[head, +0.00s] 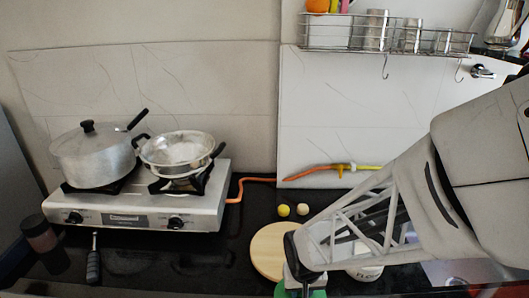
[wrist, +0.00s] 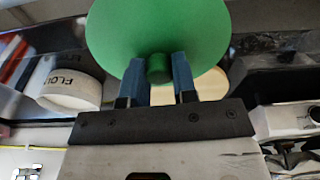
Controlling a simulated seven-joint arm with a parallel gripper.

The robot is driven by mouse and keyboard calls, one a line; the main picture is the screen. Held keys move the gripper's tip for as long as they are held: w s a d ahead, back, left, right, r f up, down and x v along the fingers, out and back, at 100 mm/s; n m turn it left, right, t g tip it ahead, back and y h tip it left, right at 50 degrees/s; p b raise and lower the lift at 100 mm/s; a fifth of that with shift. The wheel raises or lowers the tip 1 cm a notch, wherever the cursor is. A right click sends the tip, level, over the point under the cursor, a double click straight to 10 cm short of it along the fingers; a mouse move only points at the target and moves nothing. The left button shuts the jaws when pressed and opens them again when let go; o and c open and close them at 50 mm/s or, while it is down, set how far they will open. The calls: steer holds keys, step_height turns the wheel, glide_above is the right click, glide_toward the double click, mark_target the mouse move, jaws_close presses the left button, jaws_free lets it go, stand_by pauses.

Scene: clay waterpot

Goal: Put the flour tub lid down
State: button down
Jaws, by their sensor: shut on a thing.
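My gripper (wrist: 160,78) is shut on the knob of the green flour tub lid (wrist: 165,28). The round lid spreads out past the blue fingertips in the wrist view. In the head view only a bit of the lid (head: 312,293) shows at the bottom edge, under my gripper (head: 296,282). The white flour tub (wrist: 72,83) stands at the left of the wrist view with dark lettering on its side. In the head view the tub (head: 367,273) is mostly hidden behind my arm.
A round wooden board (head: 268,250) lies on the dark counter (head: 200,262) beside my gripper. A yellow ball (head: 284,210) and a pale ball (head: 303,209) lie behind it. A gas stove (head: 130,215) with a pot (head: 95,155) and a pan (head: 180,150) stands left.

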steer(key=s+a+f+n, duration=0.1)
steer(key=s+a+n, duration=0.2)
steer(key=a, duration=0.4)
steer(key=s+a+f+n+y, duration=0.1)
steer(key=s+a+f+n, duration=0.1)
steer(key=a+n, duration=0.3)
steer(key=shift+s+a, duration=0.45)
steer(key=shift+a, duration=0.65)
steer(key=shift+w, duration=0.1)
glide_above(253, 212)
steer(key=shift+s+d, duration=0.2)
steer(key=shift+s, duration=0.1)
stand_by(0.4)
steer(key=shift+f, duration=1.8)
steer(key=shift+f, duration=0.1)
steer(key=c, duration=0.9)
jaws_free()
